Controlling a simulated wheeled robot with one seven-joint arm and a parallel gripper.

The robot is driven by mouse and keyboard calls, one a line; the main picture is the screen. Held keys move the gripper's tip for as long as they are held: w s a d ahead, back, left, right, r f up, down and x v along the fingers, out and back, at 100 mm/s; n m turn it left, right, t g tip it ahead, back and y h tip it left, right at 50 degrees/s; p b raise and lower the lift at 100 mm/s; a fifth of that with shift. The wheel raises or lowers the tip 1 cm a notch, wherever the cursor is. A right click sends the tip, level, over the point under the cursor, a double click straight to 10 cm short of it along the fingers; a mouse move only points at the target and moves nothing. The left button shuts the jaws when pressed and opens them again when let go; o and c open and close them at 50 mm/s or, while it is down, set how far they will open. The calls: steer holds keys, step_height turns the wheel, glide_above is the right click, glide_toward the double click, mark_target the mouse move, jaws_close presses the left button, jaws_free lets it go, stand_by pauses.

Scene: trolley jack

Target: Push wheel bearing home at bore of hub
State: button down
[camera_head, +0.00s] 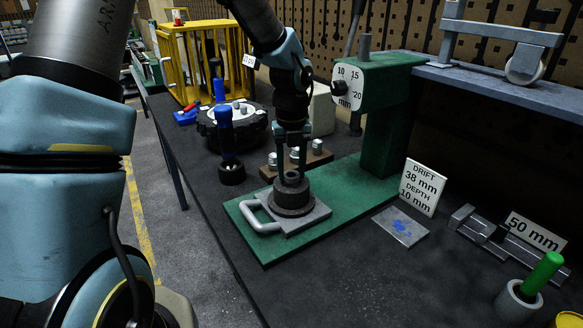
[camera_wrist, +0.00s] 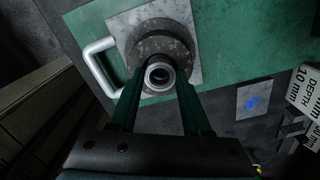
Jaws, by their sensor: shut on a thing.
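The hub (camera_head: 292,202) is a dark grey stepped round part on a steel plate with a loop handle, on the press's green base. In the wrist view its round flange (camera_wrist: 163,43) shows on the plate. The wheel bearing (camera_head: 291,177), a small metal ring, is at the top of the hub; it also shows as a bright-rimmed ring in the wrist view (camera_wrist: 160,77). My gripper (camera_head: 291,170) points down, its two fingers shut on either side of the ring. How deep the bearing sits in the bore cannot be told.
The green press column (camera_head: 385,125) with a scale stands behind right. A blue-handled tool (camera_head: 227,140) stands left, a wooden block with metal pieces (camera_head: 318,158) behind.

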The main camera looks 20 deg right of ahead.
mark_target(291, 174)
steer(key=shift+f, duration=0.55)
steer(key=shift+c, duration=1.4)
jaws_free()
steer(key=shift+r+b, duration=0.1)
steer(key=shift+b, duration=0.2)
step_height(291, 174, up, 11)
steer(key=b, duration=0.2)
steer(key=shift+f, duration=0.2)
